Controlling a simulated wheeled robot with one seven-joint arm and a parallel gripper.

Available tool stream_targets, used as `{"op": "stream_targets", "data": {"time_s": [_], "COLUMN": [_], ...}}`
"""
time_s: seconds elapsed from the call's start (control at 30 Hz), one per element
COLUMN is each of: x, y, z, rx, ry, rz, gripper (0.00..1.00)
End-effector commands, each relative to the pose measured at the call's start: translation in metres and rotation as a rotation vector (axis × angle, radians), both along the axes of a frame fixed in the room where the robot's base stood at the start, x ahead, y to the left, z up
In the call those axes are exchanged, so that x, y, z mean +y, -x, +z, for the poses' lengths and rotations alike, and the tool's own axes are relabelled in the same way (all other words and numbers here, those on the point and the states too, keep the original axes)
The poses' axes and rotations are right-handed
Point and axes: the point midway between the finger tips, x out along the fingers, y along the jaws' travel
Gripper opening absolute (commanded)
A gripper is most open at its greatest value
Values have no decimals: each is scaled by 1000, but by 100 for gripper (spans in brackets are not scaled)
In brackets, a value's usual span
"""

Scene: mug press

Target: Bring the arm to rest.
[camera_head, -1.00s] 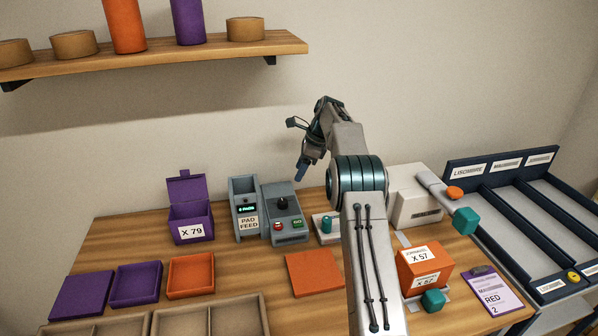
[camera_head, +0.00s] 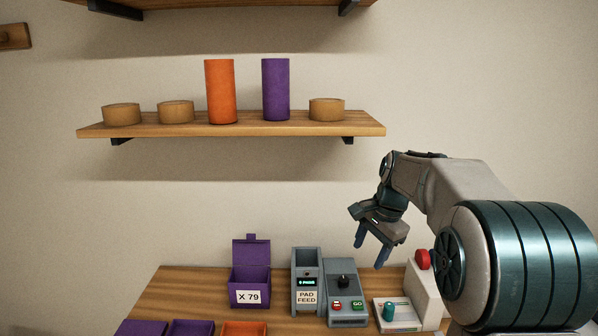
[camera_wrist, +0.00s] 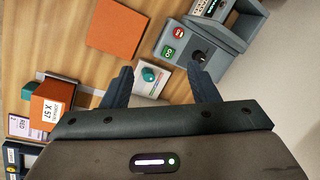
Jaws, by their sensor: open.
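My gripper (camera_head: 372,250) is open and empty. It hangs in the air above the back right of the wooden bench (camera_head: 190,285), fingers pointing down. In the wrist view its two fingers (camera_wrist: 160,88) are spread apart with nothing held between them. Beyond them lies a small white plate with a teal knob (camera_wrist: 149,78). The gripper appears clear of the bench and the machines. My arm comes in from the right of the head view, bent at the elbow.
A grey control box (camera_head: 346,295) with red and GO buttons stands beside the pad feed (camera_head: 307,280). A purple box marked X 79 (camera_head: 250,285) is left of them. A white machine with a red knob (camera_head: 424,285) stands right. A shelf (camera_head: 230,128) holds cylinders and rolls.

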Motion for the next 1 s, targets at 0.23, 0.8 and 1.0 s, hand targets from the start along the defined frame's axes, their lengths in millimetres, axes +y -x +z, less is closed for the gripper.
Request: {"op": "stream_targets", "data": {"time_s": [0.23, 0.8, 1.0], "x": [10, 13, 13], "y": [92, 270, 284], "z": [7, -51, -60], "rx": [-73, -174, -179], "ry": [115, 353, 374], "rz": [290, 903, 960], "gripper": [54, 54, 54]}}
